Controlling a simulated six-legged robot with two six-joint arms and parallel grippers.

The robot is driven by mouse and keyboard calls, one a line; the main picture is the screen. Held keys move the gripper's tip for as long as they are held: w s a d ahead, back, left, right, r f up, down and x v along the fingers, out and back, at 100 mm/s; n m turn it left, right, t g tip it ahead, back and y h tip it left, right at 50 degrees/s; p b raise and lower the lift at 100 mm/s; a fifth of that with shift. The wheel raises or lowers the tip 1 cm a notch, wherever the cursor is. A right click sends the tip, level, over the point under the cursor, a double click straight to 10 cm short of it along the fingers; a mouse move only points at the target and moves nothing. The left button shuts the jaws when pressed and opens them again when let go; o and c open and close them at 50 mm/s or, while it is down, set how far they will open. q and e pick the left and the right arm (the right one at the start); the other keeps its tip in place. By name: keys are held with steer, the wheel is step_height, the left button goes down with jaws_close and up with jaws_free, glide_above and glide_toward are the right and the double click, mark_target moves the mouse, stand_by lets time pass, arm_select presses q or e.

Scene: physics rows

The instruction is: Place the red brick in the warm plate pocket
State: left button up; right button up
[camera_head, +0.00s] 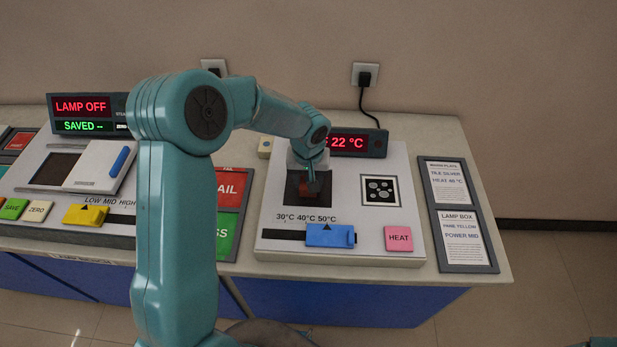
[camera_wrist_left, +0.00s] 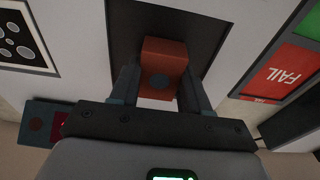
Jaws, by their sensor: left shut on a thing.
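The red brick (camera_wrist_left: 164,58) is between the fingers of my left gripper (camera_wrist_left: 158,88) in the left wrist view, and the gripper is shut on it. In the head view the brick (camera_head: 309,189) shows at the tip of my left gripper (camera_head: 311,178), over the dark square pocket (camera_head: 293,190) of the white warm plate (camera_head: 282,217). The pocket also shows in the left wrist view (camera_wrist_left: 125,30), around the brick. I cannot tell whether the brick touches the pocket floor.
The plate carries a blue slider (camera_head: 331,236), a pink HEAT button (camera_head: 399,238) and a dotted panel (camera_head: 380,191). A display (camera_head: 357,142) reading 22 °C stands behind. Red FAIL (camera_head: 230,187) and green pads lie left, an instruction board (camera_head: 459,215) right.

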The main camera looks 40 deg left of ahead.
arm_select(q)
steer(key=shift+f, duration=0.15)
steer(key=o, duration=1.2)
steer(key=shift+s, duration=0.1)
step_height(320, 180, up, 12)
steer(key=s, duration=0.1)
steer(key=shift+d+r, duration=0.2)
steer(key=shift+d, duration=0.2)
steer(key=shift+s, duration=0.2)
